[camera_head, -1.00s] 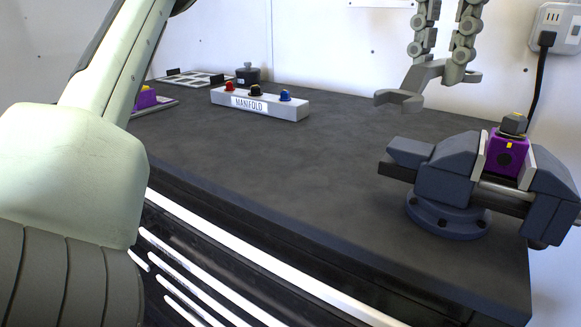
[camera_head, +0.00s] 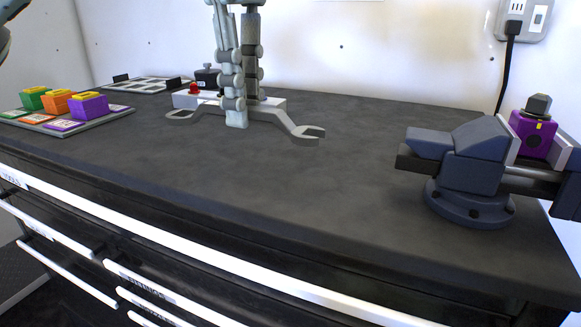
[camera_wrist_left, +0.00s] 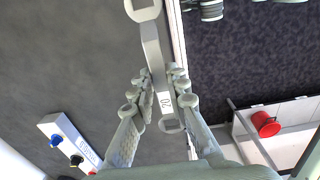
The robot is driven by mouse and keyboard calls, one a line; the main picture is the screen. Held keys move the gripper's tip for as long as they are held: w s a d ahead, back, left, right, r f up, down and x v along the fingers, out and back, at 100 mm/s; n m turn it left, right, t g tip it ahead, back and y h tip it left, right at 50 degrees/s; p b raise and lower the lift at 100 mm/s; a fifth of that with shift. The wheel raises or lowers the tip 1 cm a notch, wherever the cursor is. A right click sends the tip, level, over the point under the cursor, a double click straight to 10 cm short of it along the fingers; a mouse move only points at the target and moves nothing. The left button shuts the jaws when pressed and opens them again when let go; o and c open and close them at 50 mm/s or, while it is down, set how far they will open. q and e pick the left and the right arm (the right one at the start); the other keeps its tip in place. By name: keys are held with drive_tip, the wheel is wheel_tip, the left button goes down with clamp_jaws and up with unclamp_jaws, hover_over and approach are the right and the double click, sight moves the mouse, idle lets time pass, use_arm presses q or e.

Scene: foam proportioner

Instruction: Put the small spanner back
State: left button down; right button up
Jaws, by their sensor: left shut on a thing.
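A grey open-ended spanner (camera_head: 301,132) is in the grip of my left gripper (camera_head: 238,112) in the head view. The spanner lies roughly level above the bench, with one end left of the fingers and one end right. In the left wrist view the spanner (camera_wrist_left: 152,50) passes between the fingers of my left gripper (camera_wrist_left: 162,75), and a white label on it seems to read 20. The fingers hide part of its middle in the head view. My right gripper is in neither view.
The dark bench (camera_head: 330,185) is clear between the spanner and the blue vise (camera_head: 468,160), which holds a purple block (camera_head: 532,135). Behind the spanner stands the manifold (camera_head: 183,99). A tray with coloured blocks (camera_head: 89,106) lies at left. Drawers (camera_head: 150,290) are below.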

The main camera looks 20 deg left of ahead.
use_arm(q)
drive_tip(key=b, duration=0.1)
hover_over(307, 180)
wheel_tip(307, 180, down, 6)
drive_tip(key=shift+r, duration=0.2)
wheel_tip(307, 180, down, 4)
drive_tip(key=shift+r, duration=0.15)
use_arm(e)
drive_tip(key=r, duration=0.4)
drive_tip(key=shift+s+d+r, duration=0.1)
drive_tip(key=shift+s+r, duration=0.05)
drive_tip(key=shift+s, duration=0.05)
use_arm(q)
drive_tip(key=shift+f+b, duration=0.35)
drive_tip(key=c, duration=1.5)
unclamp_jaws()
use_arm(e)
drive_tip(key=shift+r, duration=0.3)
